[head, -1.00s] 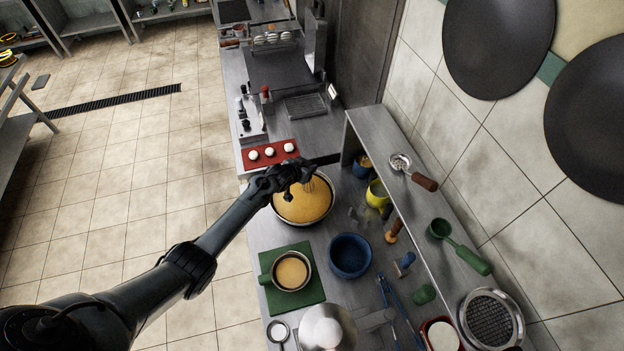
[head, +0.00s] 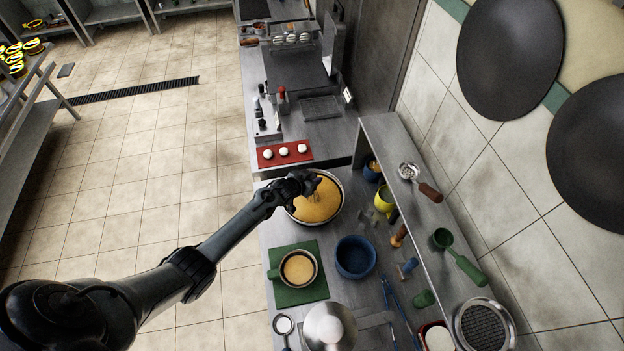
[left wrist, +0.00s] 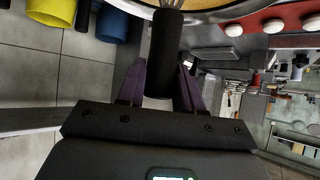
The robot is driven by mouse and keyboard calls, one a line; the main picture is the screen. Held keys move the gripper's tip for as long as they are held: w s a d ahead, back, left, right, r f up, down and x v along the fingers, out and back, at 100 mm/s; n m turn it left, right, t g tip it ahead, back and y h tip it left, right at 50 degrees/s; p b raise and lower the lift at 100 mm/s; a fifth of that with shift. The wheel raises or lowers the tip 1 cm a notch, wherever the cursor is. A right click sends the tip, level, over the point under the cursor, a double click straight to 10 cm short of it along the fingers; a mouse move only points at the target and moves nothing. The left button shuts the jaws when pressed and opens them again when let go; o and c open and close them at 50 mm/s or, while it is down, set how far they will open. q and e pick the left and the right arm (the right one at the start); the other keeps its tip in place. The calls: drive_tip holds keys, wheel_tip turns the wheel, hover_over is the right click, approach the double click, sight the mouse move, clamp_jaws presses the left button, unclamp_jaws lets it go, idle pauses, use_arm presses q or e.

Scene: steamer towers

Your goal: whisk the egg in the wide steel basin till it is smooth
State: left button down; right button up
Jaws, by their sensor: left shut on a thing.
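The wide steel basin (head: 342,207) stands on the counter and holds yellow egg (head: 318,208). My left gripper (head: 301,184) is over the basin's upper left rim. It is shut on the black handle of a whisk; the handle (left wrist: 166,50) stands between the two fingers in the left wrist view. Some whisk wires (head: 316,192) show beside the gripper, over the egg. The wires' lower ends are hard to make out. In the left wrist view, the basin's rim (left wrist: 225,14) shows at the top. My right gripper is not in view.
A green mat (head: 283,300) with a bowl of yellow liquid (head: 298,268) and a blue bowl (head: 355,257) stand nearer. A red tray (head: 265,158) with white balls lies beyond the basin. A shelf (head: 400,165) runs along the right.

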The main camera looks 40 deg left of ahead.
use_arm(q)
wheel_tip(320, 180, up, 3)
drive_tip(key=p, duration=0.2)
drive_tip(key=shift+f+p, duration=0.1)
drive_tip(key=shift+p, duration=0.2)
wheel_tip(320, 180, up, 2)
drive_tip(key=shift+r+p, duration=0.15)
drive_tip(key=shift+p, duration=0.55)
drive_tip(key=shift+r, duration=2.2)
